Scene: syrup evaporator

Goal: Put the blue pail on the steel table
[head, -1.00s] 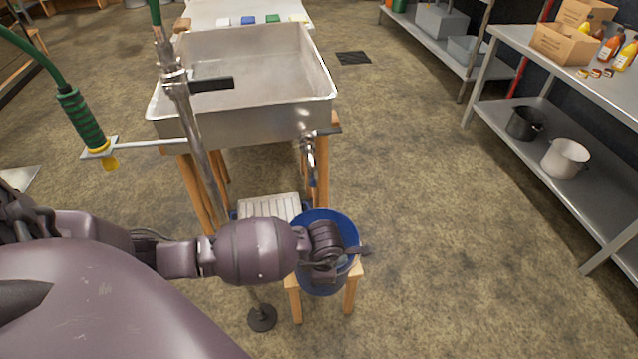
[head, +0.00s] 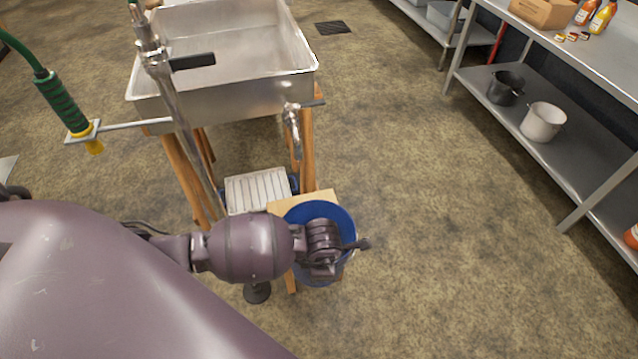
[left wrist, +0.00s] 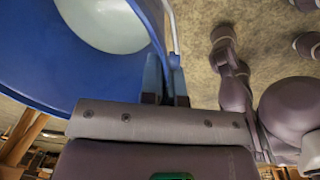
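The blue pail (head: 348,222) is just in front of the wooden stool (head: 285,205) in the head view, overlapping its front part. In the left wrist view the pail (left wrist: 95,75) fills the upper left, with a pale round area inside. My left gripper (left wrist: 167,85) has its fingers close together at the pail's edge, with the light handle running between them; it appears shut on the pail. In the head view my wrist hides part of the pail and the fingertips. The steel table (head: 590,65) stands at the right. My right gripper is not in view.
The steel table carries a cardboard box (head: 543,12), sauce bottles and small packets; its lower shelf holds a dark pot (head: 505,88) and a white pot (head: 542,122). A large steel pan (head: 235,50) with a tap (head: 292,125) stands behind the stool. Open floor lies between.

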